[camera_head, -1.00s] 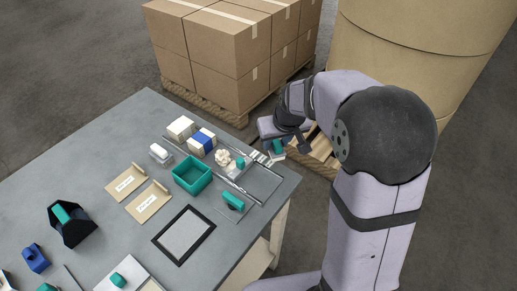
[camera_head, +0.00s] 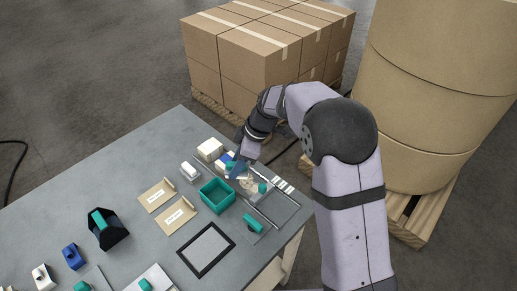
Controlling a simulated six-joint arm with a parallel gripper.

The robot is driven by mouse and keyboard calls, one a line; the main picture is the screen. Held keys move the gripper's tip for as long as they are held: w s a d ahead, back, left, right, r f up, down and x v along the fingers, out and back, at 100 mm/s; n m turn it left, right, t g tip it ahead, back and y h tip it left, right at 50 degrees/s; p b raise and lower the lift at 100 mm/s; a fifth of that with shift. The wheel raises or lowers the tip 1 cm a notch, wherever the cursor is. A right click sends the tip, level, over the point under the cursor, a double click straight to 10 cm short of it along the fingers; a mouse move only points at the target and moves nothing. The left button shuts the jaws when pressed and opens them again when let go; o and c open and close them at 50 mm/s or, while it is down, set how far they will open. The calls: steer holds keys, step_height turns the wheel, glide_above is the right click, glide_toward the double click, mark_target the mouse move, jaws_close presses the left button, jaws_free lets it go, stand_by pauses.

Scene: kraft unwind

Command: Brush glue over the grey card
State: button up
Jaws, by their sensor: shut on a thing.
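The grey card (camera_head: 207,249) lies flat in a black frame near the front right edge of the table, its surface uncovered. My gripper (camera_head: 238,168) is over the back of the table, well behind the card. It is shut on a small teal-handled tool (camera_head: 231,167), which is mostly hidden by the gripper, so I cannot tell whether it is the brush. The gripper is just in front of a white block with a blue band (camera_head: 224,159), which it partly covers. A teal open box (camera_head: 217,196) stands between the gripper and the card.
Two kraft folders (camera_head: 176,215) lie left of the teal box. A teal block on a grey plate (camera_head: 253,223) lies right of it. A black holder with a teal piece (camera_head: 106,229) stands at left. Stacked cartons (camera_head: 245,50) and a large roll (camera_head: 440,90) stand behind.

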steer(key=s+a+n+g+p, duration=0.1)
steer(key=s+a+n+p, duration=0.2)
steer(key=s, duration=0.9)
steer(key=s+a+n+g+h+p, duration=0.1)
steer(key=s+a+n+g+p, duration=0.1)
steer(key=s+a+n, duration=0.5)
steer(key=s+a+f+p, duration=0.1)
steer(key=s+a, duration=0.1)
steer(key=s, duration=0.4)
steer(key=shift+g, duration=0.3)
steer(key=shift+w+f+b, duration=0.1)
steer(key=shift+f+b, duration=1.05)
steer(key=shift+f, duration=1.3)
steer(key=shift+f+b, duration=0.5)
steer(key=shift+b, duration=0.1)
steer(key=shift+w, duration=0.1)
steer(key=shift+w+d+r+b, duration=0.1)
steer(key=shift+w+d+b, duration=0.75)
steer(key=shift+w+d, duration=0.4)
